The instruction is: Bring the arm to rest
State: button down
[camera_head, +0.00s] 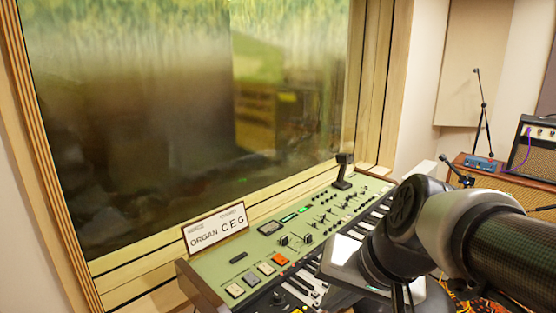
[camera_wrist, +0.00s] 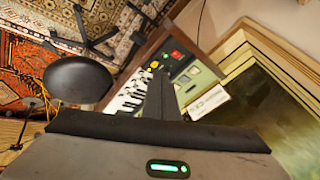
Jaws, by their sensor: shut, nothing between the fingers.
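My arm (camera_head: 480,240) reaches in from the right edge of the head view, and its wrist part hangs over the right side of a green organ (camera_head: 255,245). My gripper (camera_wrist: 163,98) shows in the wrist view as a dark post with its fingers together and nothing between them. The organ and its white keys (camera_wrist: 130,97) lie beyond it in that view. The fingertips cannot be made out in the head view. Whether any arm part touches the organ cannot be told.
A sign reading "ORGAN C E G" (camera_head: 215,229) stands on the organ, below a large window (camera_head: 190,110). A black upright fitting (camera_head: 343,172) is at its far end. An amplifier (camera_head: 535,150) stands at right. A round black seat-like object (camera_wrist: 80,80) is over patterned rugs (camera_wrist: 50,130).

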jog(key=s+d+r+n+h, duration=0.2)
jog(key=s+d+n+h, duration=0.1)
jog(key=s+d, duration=0.2)
notch_tip(320, 180, up, 22)
jog(key=p, duration=2.2)
jog(key=shift+w, duration=0.1)
